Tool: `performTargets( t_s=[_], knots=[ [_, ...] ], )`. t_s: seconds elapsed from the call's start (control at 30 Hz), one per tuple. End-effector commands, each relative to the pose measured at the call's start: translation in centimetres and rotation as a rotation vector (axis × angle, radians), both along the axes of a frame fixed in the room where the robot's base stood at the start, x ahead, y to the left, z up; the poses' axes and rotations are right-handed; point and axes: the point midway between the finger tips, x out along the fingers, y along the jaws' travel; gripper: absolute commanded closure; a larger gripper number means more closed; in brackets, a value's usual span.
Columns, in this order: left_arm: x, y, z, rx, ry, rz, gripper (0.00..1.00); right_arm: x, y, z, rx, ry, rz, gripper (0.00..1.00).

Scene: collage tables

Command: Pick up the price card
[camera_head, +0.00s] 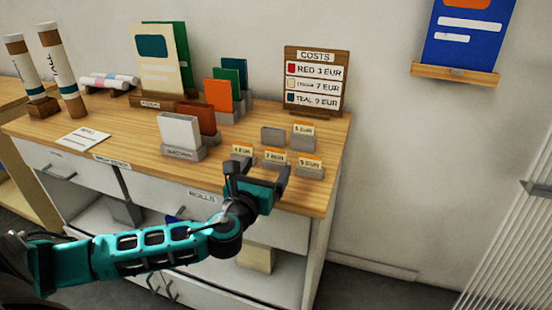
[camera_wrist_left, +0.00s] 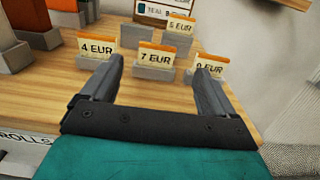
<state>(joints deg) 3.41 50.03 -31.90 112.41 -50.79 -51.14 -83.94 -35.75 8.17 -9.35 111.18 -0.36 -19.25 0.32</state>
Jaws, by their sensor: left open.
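Several small cream price cards with orange tops stand in grey holders at the right end of the wooden counter. In the front row are a 4 EUR card (camera_head: 242,150) (camera_wrist_left: 96,47), a 7 EUR card (camera_head: 275,156) (camera_wrist_left: 156,57) and a 9 EUR card (camera_head: 310,162) (camera_wrist_left: 209,67). A 5 EUR card (camera_head: 303,128) (camera_wrist_left: 180,25) stands behind them. My left gripper (camera_head: 257,170) is open and empty at the counter's front edge. In the left wrist view its fingers (camera_wrist_left: 159,72) point at the front row, with the 7 EUR card between them, apart from it. My right gripper is not in view.
An empty grey holder (camera_head: 272,138) stands beside the 5 EUR card. A COSTS board (camera_head: 317,80) stands at the back. A holder with a white card (camera_head: 180,131) and coloured cards stand to the left. Bare wood (camera_head: 120,118) lies further left.

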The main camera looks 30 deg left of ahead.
Motion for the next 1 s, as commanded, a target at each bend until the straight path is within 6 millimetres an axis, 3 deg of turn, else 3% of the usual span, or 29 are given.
performTargets(
  t_s=[0.17, 0.5, 0.8, 1.0],
  knots=[
    [1.0, 0.3, 0.0, -0.001, -0.001, 0.001, 0.12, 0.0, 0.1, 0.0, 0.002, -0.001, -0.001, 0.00],
    [5.2, 1.7, 0.1, -0.001, 0.001, 0.001, 0.12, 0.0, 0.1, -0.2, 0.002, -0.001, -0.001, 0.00],
    [5.6, 1.8, 0.1, 0.000, 0.002, -0.001, 0.12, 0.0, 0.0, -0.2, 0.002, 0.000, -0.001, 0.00],
    [5.6, 1.8, 0.1, 0.000, 0.002, 0.000, 0.31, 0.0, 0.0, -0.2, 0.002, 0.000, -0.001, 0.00]
  ],
)
